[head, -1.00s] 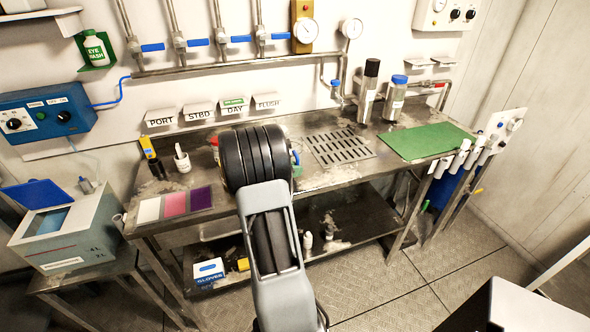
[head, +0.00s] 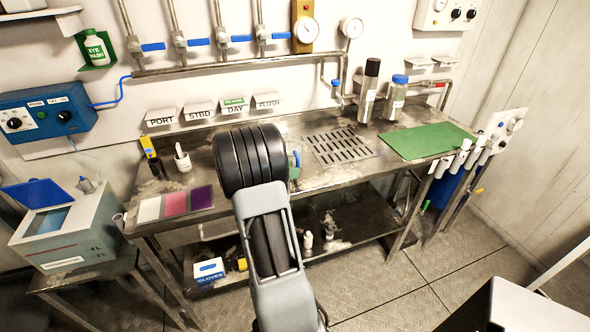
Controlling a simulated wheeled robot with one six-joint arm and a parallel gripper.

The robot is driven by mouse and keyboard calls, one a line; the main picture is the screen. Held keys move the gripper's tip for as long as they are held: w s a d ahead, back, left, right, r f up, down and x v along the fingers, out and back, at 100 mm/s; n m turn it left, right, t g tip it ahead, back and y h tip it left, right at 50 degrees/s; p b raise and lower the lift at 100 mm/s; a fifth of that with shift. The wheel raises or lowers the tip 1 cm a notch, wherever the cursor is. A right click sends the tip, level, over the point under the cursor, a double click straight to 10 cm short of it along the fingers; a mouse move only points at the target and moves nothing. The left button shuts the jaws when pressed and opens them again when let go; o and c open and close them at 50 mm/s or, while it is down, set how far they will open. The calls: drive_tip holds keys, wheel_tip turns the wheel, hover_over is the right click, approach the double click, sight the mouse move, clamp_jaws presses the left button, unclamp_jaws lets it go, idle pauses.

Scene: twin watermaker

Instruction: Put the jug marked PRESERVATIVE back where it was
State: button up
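No label reading PRESERVATIVE can be made out, and I cannot tell which thing is that jug. My arm's black ribbed wrist part stands over the middle of the steel bench and hides what is behind it. My gripper's fingers are hidden behind it. A small blue and green thing (head: 295,164) shows just right of the wrist; most of it is covered, so I cannot tell what it is or whether it is held.
The steel bench (head: 312,123) carries a drain grate (head: 340,147), a green mat (head: 428,141), two bottles (head: 369,90) (head: 395,97) and coloured test pads (head: 174,203). A lower shelf (head: 365,215) holds a glove box (head: 209,270). A grey box (head: 70,238) stands left.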

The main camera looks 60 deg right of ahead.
drive_tip(key=v, duration=0.9)
drive_tip(key=s+a+m+t+y, duration=0.2)
drive_tip(key=a+m+t+y, duration=0.1)
drive_tip(key=a, duration=0.8)
drive_tip(key=s+a+m+t+y, duration=0.3)
drive_tip(key=a+m+y, duration=0.2)
drive_tip(key=a, duration=0.5)
drive_tip(key=s+a+m+t+y, duration=0.3)
drive_tip(key=a+m+y, duration=0.1)
drive_tip(key=a, duration=0.7)
drive_tip(key=shift+a+r+m, duration=0.3)
drive_tip(key=shift+m, duration=0.1)
wheel_tip(320, 180, up, 3)
drive_tip(key=shift+p, duration=1.15)
